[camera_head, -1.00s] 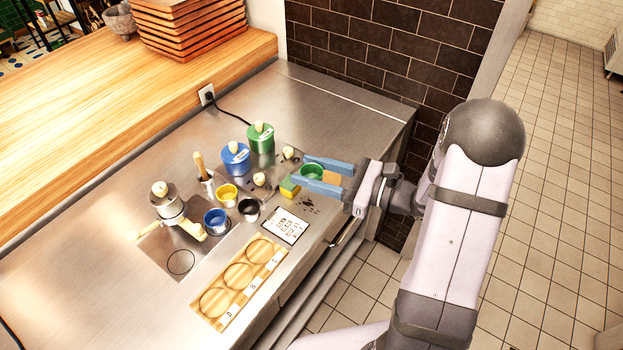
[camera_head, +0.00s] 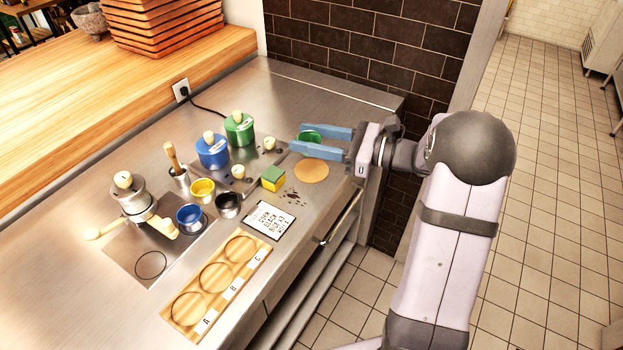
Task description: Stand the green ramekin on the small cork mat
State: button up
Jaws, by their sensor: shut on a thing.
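The green ramekin (camera_head: 311,135) is held between the two blue fingers of my gripper (camera_head: 299,138), at the right part of the steel counter. The fingers hide part of its side. The small cork mat (camera_head: 312,171), a round tan disc, lies bare on the counter, just below the gripper in the picture. The ramekin appears beyond the mat's far edge, apart from it. Its exact height above the counter is hard to tell.
A yellow-green sponge (camera_head: 273,178) sits left of the mat, with dark crumbs (camera_head: 293,196) nearby. A printed card (camera_head: 269,220) and a wooden board with rings (camera_head: 212,278) lie nearer. Blue (camera_head: 212,150) and green (camera_head: 239,130) canisters stand to the left.

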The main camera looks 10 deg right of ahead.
aim_at(312, 170)
jog(key=r, duration=0.1)
jog(key=w+r, duration=0.1)
jog(key=shift+w+d+r, duration=0.2)
jog(key=shift+d+r, duration=0.15)
jog(key=shift+d, duration=0.05)
jog(key=shift+f+p, duration=0.45)
jog(key=shift+f, duration=4.65)
jog(key=shift+f, duration=0.15)
jog(key=o, duration=1.1)
jog(key=b+v, duration=0.2)
jog(key=v, duration=1)
